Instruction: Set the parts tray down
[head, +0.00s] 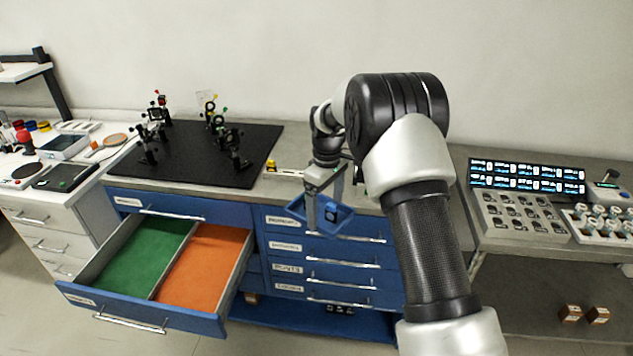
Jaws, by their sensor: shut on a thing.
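The parts tray (345,214) is a small blue open tray with a dark item in it. My gripper (328,205) is shut on the tray at its left side and holds it in the air, in front of the closed drawers under the bench. The tray looks slightly tilted. The contact between the fingertips and the tray is small in the picture. An open blue drawer (217,318) stands out at the lower left, with a green compartment (143,257) and an orange compartment (207,265), both empty.
A black breadboard (190,172) with several optical mounts covers the bench's left part. A small yellow item (271,165) lies beside it. My arm hides part of the bench. Displays (527,178) and a rack of small parts (520,217) stand at right.

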